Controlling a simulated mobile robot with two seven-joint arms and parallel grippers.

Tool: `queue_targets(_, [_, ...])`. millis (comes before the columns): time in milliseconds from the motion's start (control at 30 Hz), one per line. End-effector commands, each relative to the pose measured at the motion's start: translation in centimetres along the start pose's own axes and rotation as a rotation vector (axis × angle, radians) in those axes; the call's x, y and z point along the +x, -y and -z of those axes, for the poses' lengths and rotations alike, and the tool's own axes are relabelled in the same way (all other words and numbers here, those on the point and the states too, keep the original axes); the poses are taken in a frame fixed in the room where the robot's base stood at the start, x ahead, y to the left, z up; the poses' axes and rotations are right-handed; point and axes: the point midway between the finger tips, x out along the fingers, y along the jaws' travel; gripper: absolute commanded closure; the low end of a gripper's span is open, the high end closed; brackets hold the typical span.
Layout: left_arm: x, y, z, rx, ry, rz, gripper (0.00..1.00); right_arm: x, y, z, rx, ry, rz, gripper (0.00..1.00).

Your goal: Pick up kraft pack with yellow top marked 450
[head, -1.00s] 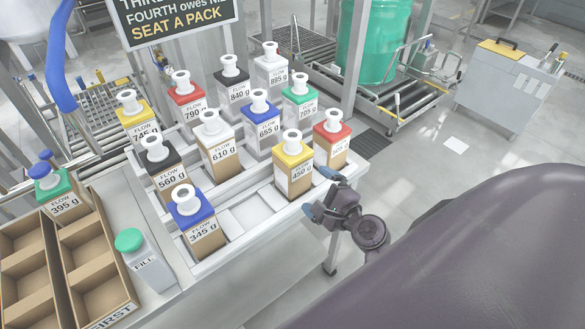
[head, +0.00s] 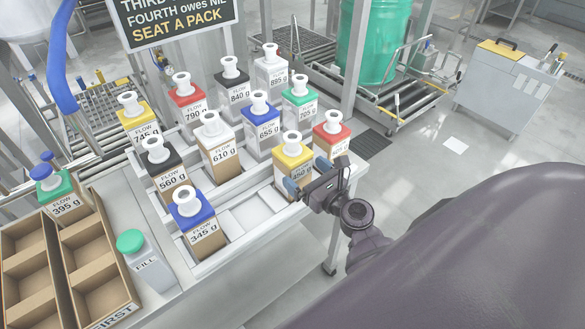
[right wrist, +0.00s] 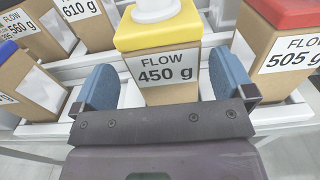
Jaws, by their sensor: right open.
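The kraft pack with the yellow top marked 450 g (head: 289,170) stands upright in the front row of the rack, with a white spout on top. In the right wrist view the same pack (right wrist: 160,66) is centred between the blue fingers. My right gripper (head: 304,178) is open at the pack's front, with one finger on each side of its lower part. In the right wrist view the right gripper (right wrist: 168,88) shows a gap between the left finger and the pack; the right finger is closer to it. My left gripper is not in view.
The red-topped 505 g pack (right wrist: 285,55) stands close on the right; it also shows in the head view (head: 331,135). The blue-topped 345 g pack (head: 196,222) stands to the left. Several other packs fill the rack (head: 250,212). A divided box (head: 112,318) lies at lower left.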

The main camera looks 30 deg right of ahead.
Motion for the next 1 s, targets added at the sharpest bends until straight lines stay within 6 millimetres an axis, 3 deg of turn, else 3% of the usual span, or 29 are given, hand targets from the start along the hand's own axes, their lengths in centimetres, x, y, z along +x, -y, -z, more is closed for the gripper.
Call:
queue_targets(233, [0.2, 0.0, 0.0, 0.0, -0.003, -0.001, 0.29, 1.4, 0.1, 0.2, -0.001, 0.0, 0.0, 0.0])
queue_targets(600, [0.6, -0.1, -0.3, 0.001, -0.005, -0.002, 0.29, 5.5, 0.3, 0.5, -0.002, 0.001, 0.0, 0.0])
queue_targets(900, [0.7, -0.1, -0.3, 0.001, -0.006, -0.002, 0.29, 5.9, 0.3, 0.5, -0.002, -0.001, 0.0, 0.0])
queue_targets(1000, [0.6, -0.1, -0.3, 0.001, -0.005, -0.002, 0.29, 5.9, 0.3, 0.5, -0.002, -0.001, 0.0, 0.12])
